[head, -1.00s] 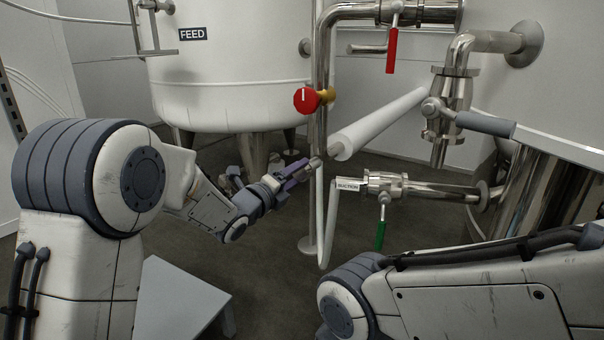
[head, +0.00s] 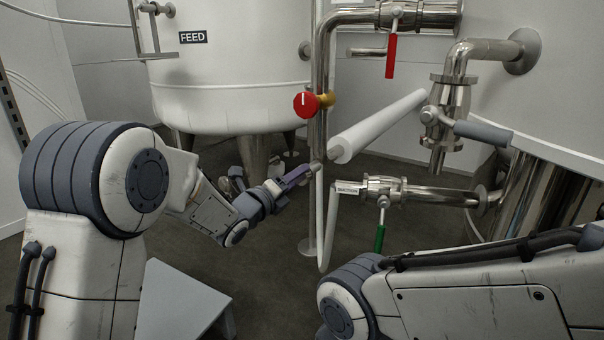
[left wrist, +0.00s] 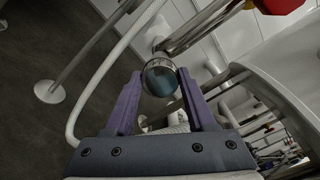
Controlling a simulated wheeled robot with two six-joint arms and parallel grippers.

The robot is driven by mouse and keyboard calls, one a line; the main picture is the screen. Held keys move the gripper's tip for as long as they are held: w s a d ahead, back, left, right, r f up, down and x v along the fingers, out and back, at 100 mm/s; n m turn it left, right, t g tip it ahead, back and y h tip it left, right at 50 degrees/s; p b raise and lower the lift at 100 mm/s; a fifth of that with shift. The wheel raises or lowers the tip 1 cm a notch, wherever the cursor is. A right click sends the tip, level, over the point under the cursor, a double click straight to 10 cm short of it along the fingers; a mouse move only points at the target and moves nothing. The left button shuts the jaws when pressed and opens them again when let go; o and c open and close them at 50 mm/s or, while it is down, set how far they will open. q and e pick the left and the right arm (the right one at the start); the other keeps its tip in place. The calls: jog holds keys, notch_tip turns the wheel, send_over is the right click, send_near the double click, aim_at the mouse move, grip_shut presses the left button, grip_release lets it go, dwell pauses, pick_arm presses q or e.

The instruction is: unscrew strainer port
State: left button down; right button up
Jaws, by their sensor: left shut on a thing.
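The strainer port's round cap (left wrist: 160,78) has a steel rim and a dark bluish face in the left wrist view. In the head view its small metal end (head: 315,167) shows at the lower end of the steel pipework. My left gripper (head: 304,172) reaches it from the left, and its purple fingers are shut on the cap, one on each side in the left wrist view. The far side of the cap and any thread are hidden. My right arm crosses the lower right, but its gripper is out of view.
A red knob (head: 306,104) sits above the port on the vertical pipe (head: 321,60). A thick white cylinder (head: 380,125) slopes up to the right close by. The suction valve's green handle (head: 380,238) hangs right of it. The feed tank (head: 230,90) stands behind.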

pick_arm(q)
jog(key=n, duration=0.3)
jog(key=shift+a+f+p, duration=0.1)
jog(key=shift+f+p, duration=0.05)
jog(key=shift+p, duration=0.15)
jog(key=n+p, duration=0.2)
jog(key=n, duration=0.3)
jog(key=shift+f, duration=0.1)
